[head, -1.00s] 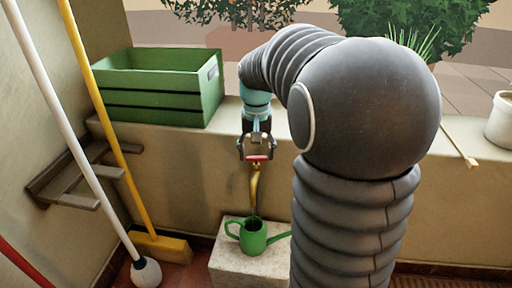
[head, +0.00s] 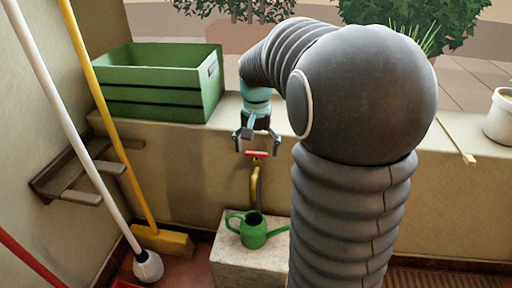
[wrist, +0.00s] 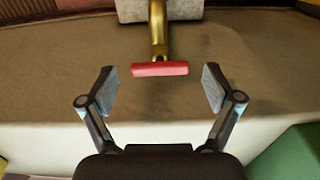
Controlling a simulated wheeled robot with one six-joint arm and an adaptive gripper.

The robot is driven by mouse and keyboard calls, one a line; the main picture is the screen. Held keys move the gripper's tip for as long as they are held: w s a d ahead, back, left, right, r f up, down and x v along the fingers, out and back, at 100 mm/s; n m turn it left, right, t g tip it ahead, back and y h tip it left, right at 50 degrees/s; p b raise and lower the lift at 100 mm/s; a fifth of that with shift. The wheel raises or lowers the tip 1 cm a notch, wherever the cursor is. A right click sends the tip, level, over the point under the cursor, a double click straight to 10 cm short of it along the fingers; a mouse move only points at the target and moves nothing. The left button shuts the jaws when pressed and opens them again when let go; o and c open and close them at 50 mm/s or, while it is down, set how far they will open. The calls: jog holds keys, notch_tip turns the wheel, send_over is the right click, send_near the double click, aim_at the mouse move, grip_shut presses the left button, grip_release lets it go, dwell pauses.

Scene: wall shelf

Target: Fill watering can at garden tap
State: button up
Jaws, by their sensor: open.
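The brass garden tap (head: 255,182) with a red bar handle (head: 257,154) stands out from the wall. The green watering can (head: 253,232) stands upright under it on a pale stone block (head: 230,262), its spout to the right. My gripper (head: 257,150) is open above the tap, its fingers to either side of the handle. In the wrist view the red handle (wrist: 160,69) lies crosswise just beyond my open gripper (wrist: 160,87), clear of both fingers. The tap's mouth is small, and I cannot tell whether water runs. The can's inside is hidden.
A green crate (head: 150,105) stands on the ledge at left. A broom (head: 160,240), a white-handled mop (head: 148,266) and a wall shelf (head: 75,185) are at left. A pale pot (head: 502,118) stands on the ledge at right.

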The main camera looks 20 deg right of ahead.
notch_tip(320, 180, up, 12)
dwell(0.6)
dwell(0.4)
jog(key=n, duration=0.2)
send_over(256, 152)
jog(key=shift+t, duration=0.4)
notch_tip(256, 152, down, 4)
jog(key=shift+f, duration=0.1)
jog(key=s+a+n+t+p, duration=0.1)
jog(key=s+a, duration=0.2)
jog(key=s, duration=0.3)
jog(key=s+a+n+t+p, duration=0.1)
jog(key=s+a+n+t, duration=0.1)
jog(key=s, duration=0.5)
jog(key=s+a+f+n+t+p, duration=0.1)
jog(key=s+a, duration=0.3)
jog(key=s, duration=0.3)
jog(key=shift+a+n+t+p, duration=0.3)
jog(key=shift+n, duration=0.1)
jog(key=shift+s+a+r, duration=0.15)
jog(key=shift+r, duration=0.1)
jog(key=shift+c, duration=0.2)
